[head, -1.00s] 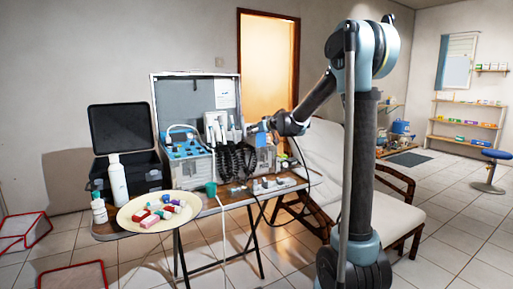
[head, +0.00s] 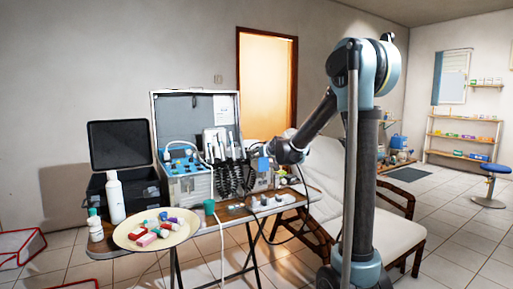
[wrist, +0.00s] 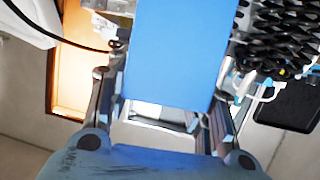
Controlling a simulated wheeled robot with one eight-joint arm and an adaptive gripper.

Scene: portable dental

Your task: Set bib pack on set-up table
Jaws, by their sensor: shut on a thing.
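My gripper (head: 267,154) is shut on a flat blue pack, the bib pack (head: 263,164). The pack is in the air in front of the right end of the dental unit, above the set-up table (head: 234,214), with a visible gap to the tabletop. In the wrist view the pack (wrist: 178,50) stands out as a large plain blue panel between my two fingers. The fingertips are partly hidden by it. The set-up table is a brown folding table with dark legs.
The dental unit (head: 189,185) with black coiled hoses stands on the table. Small items lie at the right edge. A reclining chair (head: 375,225) stands behind.

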